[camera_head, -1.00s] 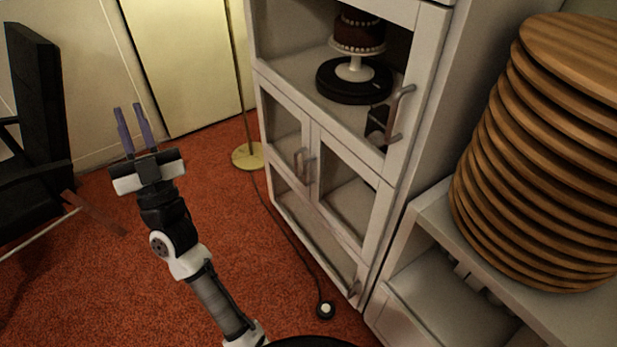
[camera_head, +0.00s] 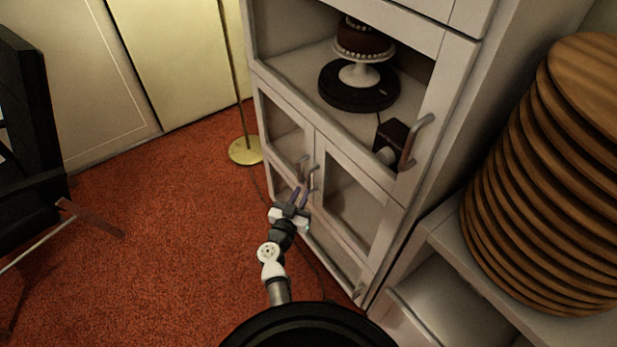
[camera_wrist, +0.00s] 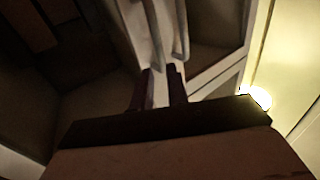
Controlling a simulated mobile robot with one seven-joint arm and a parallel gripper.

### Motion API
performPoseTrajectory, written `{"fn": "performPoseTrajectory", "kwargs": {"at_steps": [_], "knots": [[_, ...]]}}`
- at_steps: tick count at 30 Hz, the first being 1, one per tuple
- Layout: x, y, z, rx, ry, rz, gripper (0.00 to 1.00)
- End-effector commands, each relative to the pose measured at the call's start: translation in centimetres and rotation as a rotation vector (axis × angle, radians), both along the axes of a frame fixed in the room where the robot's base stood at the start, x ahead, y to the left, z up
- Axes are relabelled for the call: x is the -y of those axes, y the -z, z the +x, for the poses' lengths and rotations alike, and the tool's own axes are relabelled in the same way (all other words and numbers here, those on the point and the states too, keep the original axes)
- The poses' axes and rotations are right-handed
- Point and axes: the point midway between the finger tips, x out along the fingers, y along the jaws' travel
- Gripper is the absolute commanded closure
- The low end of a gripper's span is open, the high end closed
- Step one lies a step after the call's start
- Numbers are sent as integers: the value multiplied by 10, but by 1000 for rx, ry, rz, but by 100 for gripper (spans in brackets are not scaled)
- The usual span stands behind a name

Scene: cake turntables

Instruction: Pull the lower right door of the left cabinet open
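The left cabinet is the white one (camera_head: 415,212) with glass doors. Its lower right door (camera_head: 384,212) is shut, with a glass pane and a grey bar handle (camera_head: 313,179). The lower left door's handle (camera_head: 303,166) is close beside it. My gripper (camera_head: 298,194) is open, its two fingers pointing at these handles from just in front of the doors. In the wrist view, two bar handles run down toward my fingertips (camera_wrist: 160,82). The left bar (camera_wrist: 153,32) lines up with the gap between the fingers. I cannot tell whether anything touches.
Stacked wooden boards (camera_head: 550,190) stand at right. A brass lamp base (camera_head: 245,151) and a black chair (camera_head: 30,130) are left. Red carpet between is clear.

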Motion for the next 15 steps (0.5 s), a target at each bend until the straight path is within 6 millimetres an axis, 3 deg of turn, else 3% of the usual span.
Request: {"fn": "performPoseTrajectory", "kwargs": {"at_steps": [6, 15], "knots": [[15, -1, 43, 3, 0, 0, 84], [25, 0, 68, 1, -1, 1, 84]]}}
